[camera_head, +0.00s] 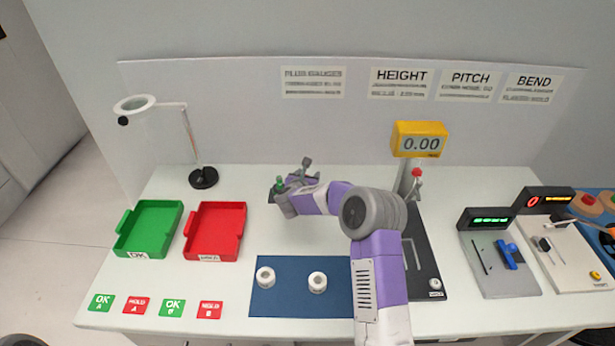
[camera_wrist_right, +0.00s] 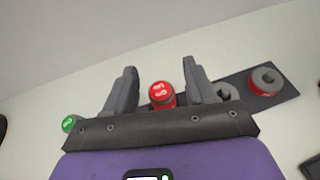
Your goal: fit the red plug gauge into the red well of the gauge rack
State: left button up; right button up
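The red plug gauge (camera_wrist_right: 162,94) shows its round red labelled top between the spread fingers of my right gripper (camera_wrist_right: 160,88), with a gap visible on each side. In the head view my right gripper (camera_head: 294,174) is over the dark gauge rack (camera_head: 272,197) and hides most of it. In the wrist view the rack (camera_wrist_right: 288,90) runs off to the right. On it are a red-ringed well (camera_wrist_right: 265,81) and a grey ring (camera_wrist_right: 226,91) nearer the right finger. A green plug (camera_wrist_right: 69,124) shows left of the fingers. My left gripper is not in view.
A green tray (camera_head: 122,238) and a red tray (camera_head: 189,247) stand at the left. A blue mat (camera_head: 290,305) with two white rings lies in front. A height gauge (camera_head: 419,140) stands right of the rack, behind my right arm.

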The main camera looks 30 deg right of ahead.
jog(key=v, duration=1.2)
jog(key=shift+p, duration=0.35)
